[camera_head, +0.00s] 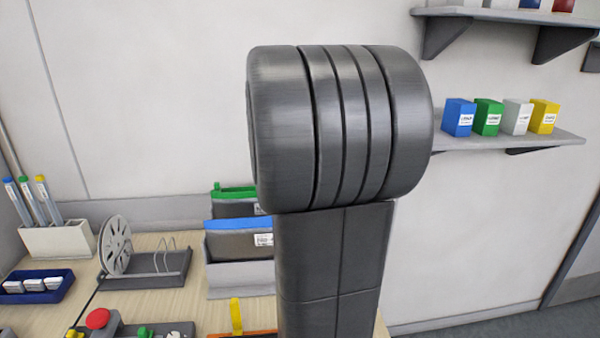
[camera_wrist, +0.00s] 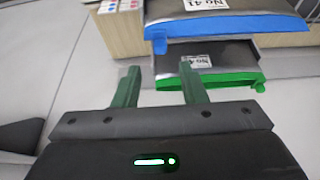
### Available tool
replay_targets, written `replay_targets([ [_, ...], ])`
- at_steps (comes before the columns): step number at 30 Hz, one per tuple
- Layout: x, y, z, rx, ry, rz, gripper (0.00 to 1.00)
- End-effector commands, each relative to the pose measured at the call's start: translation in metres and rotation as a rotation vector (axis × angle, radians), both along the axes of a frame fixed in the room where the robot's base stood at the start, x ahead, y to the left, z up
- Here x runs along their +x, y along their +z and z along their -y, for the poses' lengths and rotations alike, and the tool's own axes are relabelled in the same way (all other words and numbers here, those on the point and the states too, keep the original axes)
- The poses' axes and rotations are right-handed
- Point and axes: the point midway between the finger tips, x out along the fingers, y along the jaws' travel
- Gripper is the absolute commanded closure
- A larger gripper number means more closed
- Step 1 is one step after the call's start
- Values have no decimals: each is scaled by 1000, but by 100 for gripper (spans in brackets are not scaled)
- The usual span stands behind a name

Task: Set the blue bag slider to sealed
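The blue bag is a dark pouch with a blue strip (camera_head: 238,224) along its top, standing in a grey holder in the head view; my arm hides its right part. In the wrist view its blue strip (camera_wrist: 230,28) lies ahead of my gripper, with a small blue block (camera_wrist: 159,44), apparently the slider, at the strip's left end. My gripper (camera_wrist: 159,67) is open and empty, its two green fingers apart and short of the blue block. The gripper is not visible in the head view.
A green-topped bag (camera_head: 235,190) stands behind the blue one; its green strip (camera_wrist: 215,80) is close to my fingers in the wrist view. A reel stand (camera_head: 150,268), a blue tray (camera_head: 38,287) and a pen holder (camera_head: 58,238) are at left. A shelf (camera_head: 510,142) holds small boxes.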

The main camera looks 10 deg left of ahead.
Motion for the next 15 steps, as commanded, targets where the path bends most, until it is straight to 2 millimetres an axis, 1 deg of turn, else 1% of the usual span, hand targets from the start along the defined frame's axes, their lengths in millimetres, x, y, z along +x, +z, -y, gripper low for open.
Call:
replay_targets([
  [1, -4, 12, 1, 2, 0, 6, 62],
  [3, -10, 26, 2, 2, 0, 5, 62],
  [7, -19, 47, 4, 1, 0, 4, 62],
  [10, -23, 58, 6, 1, 0, 3, 62],
  [15, -27, 66, 6, 0, 0, 0, 62],
])
